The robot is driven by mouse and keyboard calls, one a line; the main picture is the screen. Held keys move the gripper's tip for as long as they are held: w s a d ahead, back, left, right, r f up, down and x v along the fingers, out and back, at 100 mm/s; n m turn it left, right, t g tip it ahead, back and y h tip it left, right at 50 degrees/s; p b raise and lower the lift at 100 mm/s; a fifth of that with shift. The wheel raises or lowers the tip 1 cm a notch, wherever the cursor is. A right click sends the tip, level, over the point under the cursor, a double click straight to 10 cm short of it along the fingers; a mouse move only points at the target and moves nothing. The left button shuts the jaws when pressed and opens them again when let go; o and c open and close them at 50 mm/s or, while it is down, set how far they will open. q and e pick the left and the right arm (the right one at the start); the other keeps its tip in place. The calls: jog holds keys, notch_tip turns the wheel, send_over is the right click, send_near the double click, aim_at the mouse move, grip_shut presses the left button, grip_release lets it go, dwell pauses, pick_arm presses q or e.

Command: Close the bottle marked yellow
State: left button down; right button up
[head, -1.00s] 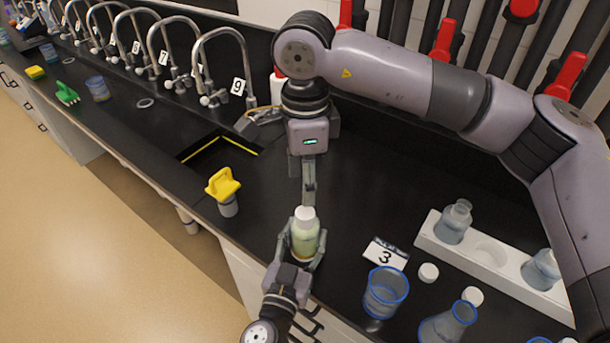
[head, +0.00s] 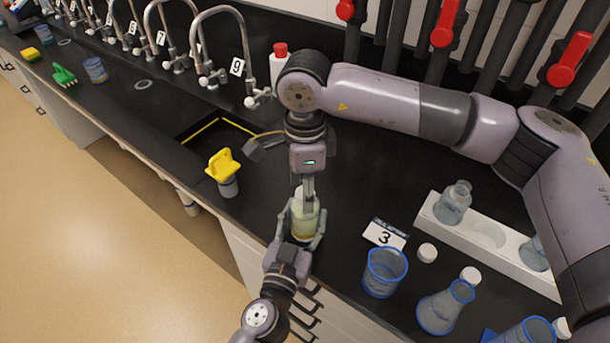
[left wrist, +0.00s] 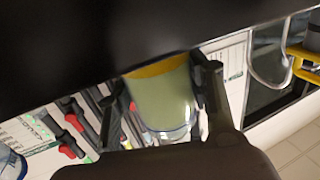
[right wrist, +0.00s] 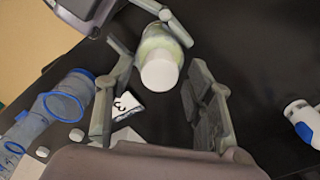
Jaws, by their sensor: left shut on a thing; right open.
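The bottle (head: 304,224) holds pale yellow-green liquid and has a yellow band near its base. It stands upright near the counter's front edge; its body also shows in the left wrist view (left wrist: 163,98). My left gripper (head: 301,240) is shut on its body from the front. A white cap (right wrist: 158,74) sits on top of the bottle in the right wrist view; whether it is screwed down I cannot tell. My right gripper (head: 308,190) points down over the bottle, open, its fingers partly hiding the cap in the head view.
A number 3 card (head: 385,234), a blue-rimmed beaker (head: 384,273), a flask (head: 444,307) and loose white caps (head: 427,253) lie to the right. Behind them is a white rack (head: 489,237) with bottles.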

jog(key=shift+c, duration=0.5)
grip_shut()
dwell(0.3)
jog(key=shift+o, duration=1.1)
grip_release()
notch_tip(320, 180, up, 12)
